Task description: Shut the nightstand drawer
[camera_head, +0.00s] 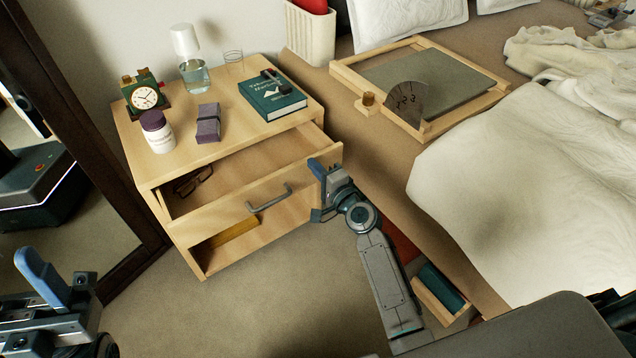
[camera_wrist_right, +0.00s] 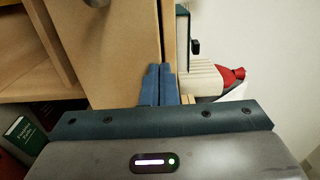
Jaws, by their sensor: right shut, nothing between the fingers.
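The wooden nightstand (camera_head: 180,215) stands against the wall with its top drawer (camera_head: 265,192) pulled out. The drawer front carries a grey bar handle (camera_head: 270,198), and a pair of glasses (camera_head: 194,181) lies inside. My right gripper (camera_head: 316,168) is at the right end of the drawer front, its blue fingers shut with nothing between them. In the right wrist view, the closed fingertips (camera_wrist_right: 159,72) are up against or very near the wooden front panel (camera_wrist_right: 122,60); contact is unclear. My left gripper (camera_head: 52,280) is at lower left, away from the nightstand; its opening is unclear.
On the nightstand top are a clock (camera_head: 145,97), a pill bottle (camera_head: 157,131), a lamp (camera_head: 190,60), a purple box (camera_head: 208,123) and a teal book (camera_head: 272,96). The bed (camera_head: 540,170) bounds the right side. A dark-framed mirror (camera_head: 85,130) stands left.

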